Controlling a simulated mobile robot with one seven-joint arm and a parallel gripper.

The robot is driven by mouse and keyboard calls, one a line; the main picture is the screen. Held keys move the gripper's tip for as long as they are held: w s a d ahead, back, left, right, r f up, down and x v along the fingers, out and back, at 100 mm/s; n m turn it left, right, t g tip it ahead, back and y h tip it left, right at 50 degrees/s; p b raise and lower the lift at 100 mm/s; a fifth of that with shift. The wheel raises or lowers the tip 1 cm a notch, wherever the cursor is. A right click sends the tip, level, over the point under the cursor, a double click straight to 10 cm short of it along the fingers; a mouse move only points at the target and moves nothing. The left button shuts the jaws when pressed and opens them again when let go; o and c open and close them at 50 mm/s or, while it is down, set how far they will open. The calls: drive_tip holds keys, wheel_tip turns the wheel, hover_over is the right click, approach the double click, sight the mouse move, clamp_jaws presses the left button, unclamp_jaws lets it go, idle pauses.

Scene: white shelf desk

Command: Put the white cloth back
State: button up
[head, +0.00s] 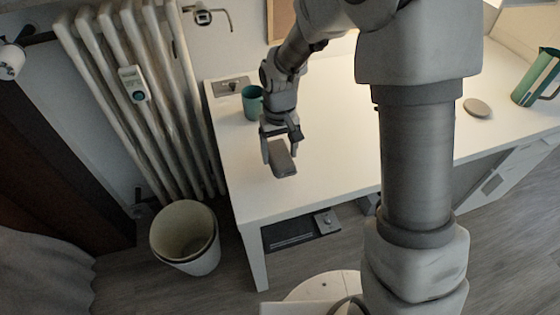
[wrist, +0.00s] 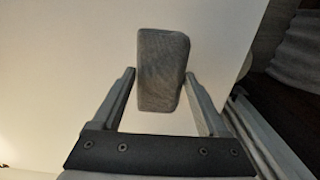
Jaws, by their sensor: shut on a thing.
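My gripper (head: 281,152) is over the left part of the white desk, near its front edge. It is shut on a grey, rounded, fabric-textured block (head: 284,163). In the wrist view the block (wrist: 162,70) sits between the two fingers of my gripper (wrist: 160,78), reaching out past their tips. I cannot tell whether this block is the white cloth. No other cloth that looks white shows on the desk.
The white desk (head: 330,120) is mostly clear. A green cup (head: 252,102) stands behind my gripper, a grey disc (head: 477,108) and a green pitcher (head: 537,77) at the right. A waste bin (head: 186,236) stands on the floor left, below a radiator (head: 150,95).

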sight(280, 154)
drive_tip(key=shift+f+b, duration=0.4)
drive_tip(key=shift+f, duration=1.3)
drive_tip(key=shift+f, duration=0.2)
drive_tip(key=o, duration=1.1)
drive_tip(key=shift+r, duration=0.1)
